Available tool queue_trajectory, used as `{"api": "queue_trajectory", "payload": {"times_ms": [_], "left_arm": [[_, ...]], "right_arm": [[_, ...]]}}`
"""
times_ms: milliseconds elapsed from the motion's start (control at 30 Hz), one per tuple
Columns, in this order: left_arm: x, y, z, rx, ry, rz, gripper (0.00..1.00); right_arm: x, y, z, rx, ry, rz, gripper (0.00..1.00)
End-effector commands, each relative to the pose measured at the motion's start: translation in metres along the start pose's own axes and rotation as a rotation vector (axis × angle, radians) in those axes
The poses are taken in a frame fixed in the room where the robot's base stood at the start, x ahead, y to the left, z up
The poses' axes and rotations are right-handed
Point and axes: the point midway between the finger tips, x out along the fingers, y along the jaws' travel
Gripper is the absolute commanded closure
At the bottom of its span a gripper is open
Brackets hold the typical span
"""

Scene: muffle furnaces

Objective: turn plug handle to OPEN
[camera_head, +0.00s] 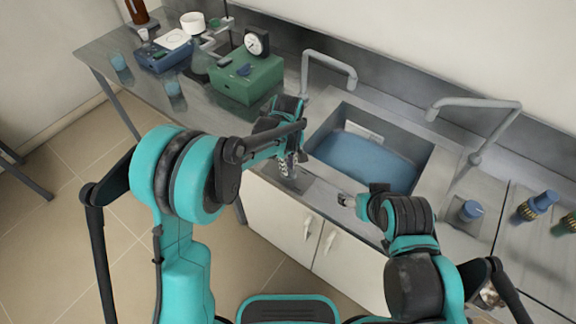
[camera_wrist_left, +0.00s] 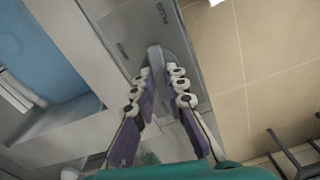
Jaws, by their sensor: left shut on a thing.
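The plug handle (camera_wrist_left: 155,54) is a small grey lever on a metal panel (camera_wrist_left: 130,25) at the sink's front rim, in the left wrist view. A dark label, apparently PLUG, is printed beyond it. My left gripper (camera_wrist_left: 158,80) is shut on the handle, with a finger on each side. In the head view my left gripper (camera_head: 289,163) points down at the counter left of the sink and hides the handle. My right gripper (camera_head: 346,200) is near the sink's front edge; its fingers are too small to tell open or shut.
The sink basin (camera_head: 372,160) holds blue water, with a faucet (camera_head: 330,65) behind it and another (camera_head: 475,105) to the right. A green box (camera_head: 247,80) with a gauge stands left. White cabinets (camera_head: 285,222) are below.

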Motion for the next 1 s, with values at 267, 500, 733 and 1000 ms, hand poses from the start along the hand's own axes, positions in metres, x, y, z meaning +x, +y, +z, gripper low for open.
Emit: {"api": "queue_trajectory", "payload": {"times_ms": [267, 500, 733, 1000], "left_arm": [[0.0001, 0.0, 0.0001, 0.256, -0.001, 0.0, 1.0], [0.0002, 0.0, 0.0001, 0.484, -0.001, 0.0, 1.0], [0.0002, 0.0, 0.0002, 0.703, -0.001, 0.0, 1.0], [0.0003, 0.0, 0.0002, 0.957, -0.001, 0.0, 1.0]], "right_arm": [[0.0, 0.0, 0.0, 0.0, 0.0, 0.0, 0.3], [0.0, 0.0, 0.0, 0.0, 0.0, 0.0, 0.3], [-0.0001, 0.0, 0.0, 0.0, 0.0, 0.0, 0.3], [-0.0001, 0.0, -0.0001, 0.0, 0.0, 0.0, 0.3]]}}
